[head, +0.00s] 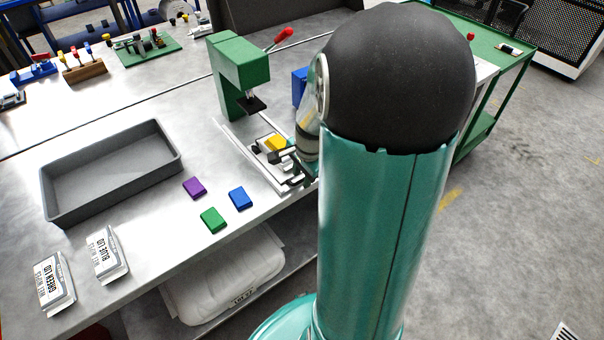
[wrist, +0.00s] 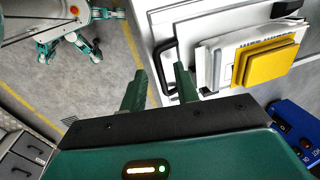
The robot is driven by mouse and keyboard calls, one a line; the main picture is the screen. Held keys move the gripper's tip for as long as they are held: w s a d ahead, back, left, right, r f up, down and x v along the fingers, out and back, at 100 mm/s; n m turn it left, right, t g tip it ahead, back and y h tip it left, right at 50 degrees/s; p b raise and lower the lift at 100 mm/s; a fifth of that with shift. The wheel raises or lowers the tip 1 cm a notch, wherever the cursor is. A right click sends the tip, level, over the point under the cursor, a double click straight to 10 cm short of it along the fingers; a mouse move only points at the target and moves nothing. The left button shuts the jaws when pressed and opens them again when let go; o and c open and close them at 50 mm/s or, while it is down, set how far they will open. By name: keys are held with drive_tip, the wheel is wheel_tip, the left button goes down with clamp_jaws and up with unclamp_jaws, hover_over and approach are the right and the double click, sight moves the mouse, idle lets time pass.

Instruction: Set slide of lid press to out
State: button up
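The lid press (head: 240,72) is a green frame with a red-knobbed lever and a black pressing pad, standing on the bench. Its slide carries a white box (wrist: 214,62) topped with a yellow lid (wrist: 267,56); the yellow lid also shows in the head view (head: 275,142). The slide sits low on pale rails, and its exact position under the pad is hard to tell. A black loop handle (wrist: 157,62) is on the slide's edge. My gripper (wrist: 160,74) is open, with its fingertips on either side of the handle bar; contact cannot be told.
A grey tray (head: 47,205) lies to the left. Purple (head: 195,187), blue (head: 240,197) and green (head: 213,219) lids lie on the bench. Two labelled boxes (head: 54,282) stand at the front left. A blue control box (wrist: 298,135) is beside the press. Open floor lies beyond the bench edge.

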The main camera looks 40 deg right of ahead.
drive_tip(key=shift+f, duration=0.2)
clamp_jaws()
drive_tip(key=shift+s, duration=1.05)
unclamp_jaws()
drive_tip(key=shift+s, duration=0.15)
wheel_tip(320, 180, up, 14)
drive_tip(key=s, duration=0.2)
drive_tip(key=shift+s+a+f, duration=0.15)
drive_tip(key=shift+s+f, duration=0.05)
